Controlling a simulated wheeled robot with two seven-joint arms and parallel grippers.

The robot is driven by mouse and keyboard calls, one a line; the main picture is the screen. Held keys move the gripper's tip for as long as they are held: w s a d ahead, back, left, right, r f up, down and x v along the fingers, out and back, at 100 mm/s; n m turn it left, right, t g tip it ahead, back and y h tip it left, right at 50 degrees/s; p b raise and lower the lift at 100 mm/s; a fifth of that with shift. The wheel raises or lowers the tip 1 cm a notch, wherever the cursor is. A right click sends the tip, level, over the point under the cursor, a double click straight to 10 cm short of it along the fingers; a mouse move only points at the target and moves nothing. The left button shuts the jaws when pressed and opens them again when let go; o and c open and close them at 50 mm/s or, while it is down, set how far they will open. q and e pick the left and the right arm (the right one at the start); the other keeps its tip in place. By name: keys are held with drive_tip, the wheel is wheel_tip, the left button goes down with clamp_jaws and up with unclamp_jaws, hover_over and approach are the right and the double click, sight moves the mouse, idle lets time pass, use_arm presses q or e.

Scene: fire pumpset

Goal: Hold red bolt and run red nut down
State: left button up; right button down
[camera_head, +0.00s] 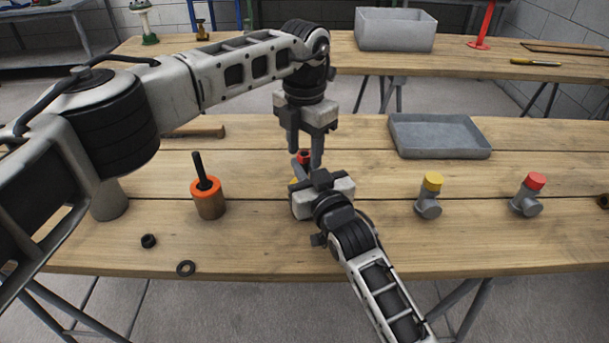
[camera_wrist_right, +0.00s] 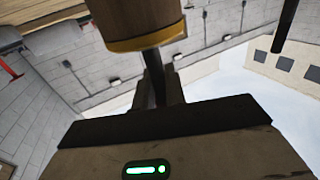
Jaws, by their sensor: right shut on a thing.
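My right gripper (camera_head: 303,182) is shut on a dark bolt shank (camera_wrist_right: 157,78). In the right wrist view the shank meets a brown cylinder (camera_wrist_right: 128,28) with a yellow rim. A little of that yellow rim (camera_head: 293,181) shows beside the right gripper in the head view. A small red piece with a dark centre, seemingly the red nut (camera_head: 304,156), is between the fingertips of my left gripper (camera_head: 305,155), just above the right gripper. The left fingers point down and stand apart; whether they touch the red piece is unclear. The bolt's top is hidden.
A brown cylinder with an orange rim (camera_head: 208,202) and a black bolt stands left. A black nut (camera_head: 148,241) and a washer (camera_head: 186,268) lie near the front edge. Yellow-capped (camera_head: 429,196) and red-capped (camera_head: 528,195) fittings stand right. A grey tray (camera_head: 440,152) sits behind them.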

use_arm(q)
drive_tip(key=shift+r, duration=2.25)
drive_tip(key=shift+c, duration=0.5)
drive_tip(key=shift+r+n, duration=0.3)
drive_tip(key=shift+n, duration=0.1)
wheel_tip(320, 180, up, 3)
drive_tip(key=n, duration=0.3)
drive_tip(key=shift+n, duration=0.4)
drive_tip(key=shift+f, duration=0.15)
drive_tip(key=shift+f, duration=3.95)
